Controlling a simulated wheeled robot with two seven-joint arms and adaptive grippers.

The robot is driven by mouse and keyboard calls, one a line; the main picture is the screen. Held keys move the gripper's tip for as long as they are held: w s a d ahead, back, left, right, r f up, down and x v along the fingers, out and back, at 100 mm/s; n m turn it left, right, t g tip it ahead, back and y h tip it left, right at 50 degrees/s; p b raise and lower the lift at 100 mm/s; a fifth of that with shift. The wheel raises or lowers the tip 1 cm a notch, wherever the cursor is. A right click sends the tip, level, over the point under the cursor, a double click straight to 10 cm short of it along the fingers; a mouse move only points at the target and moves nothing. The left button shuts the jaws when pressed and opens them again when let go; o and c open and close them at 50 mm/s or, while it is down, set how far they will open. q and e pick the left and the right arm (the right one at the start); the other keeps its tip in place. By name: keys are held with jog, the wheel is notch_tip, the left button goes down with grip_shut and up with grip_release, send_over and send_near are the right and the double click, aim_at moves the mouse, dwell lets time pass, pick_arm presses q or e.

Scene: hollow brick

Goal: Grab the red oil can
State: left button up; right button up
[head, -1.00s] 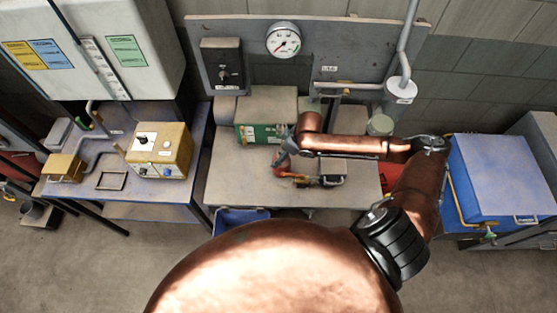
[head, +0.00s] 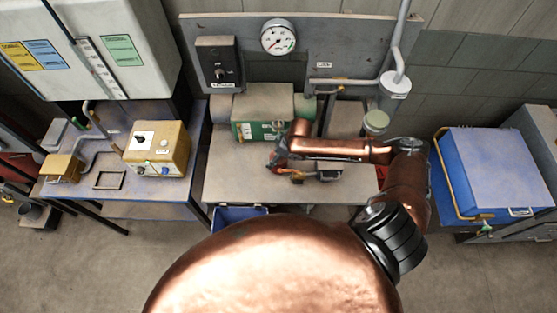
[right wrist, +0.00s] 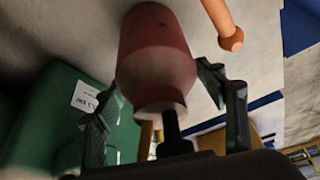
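The red oil can (right wrist: 158,50) fills the middle of the right wrist view, its body tapering to a dark spout that points toward my palm. My right gripper (right wrist: 165,100) has one finger on each side of the can's tapered part and spout. The fingers are spread, and gaps show beside the spout; whether a fingertip touches the can I cannot tell. In the head view my right gripper (head: 278,156) is low over the middle bench, and the can is mostly hidden by it. My left gripper is not in view.
An orange handle (right wrist: 222,22) lies close to the can. A green box (head: 258,128) stands behind the gripper on the middle bench (head: 235,182). A yellow control box (head: 157,150) is on the left bench. A blue chest (head: 485,172) stands at right.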

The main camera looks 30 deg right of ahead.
jog(key=c, duration=1.1)
jog(key=shift+c, duration=1.2)
jog(key=shift+r, duration=0.1)
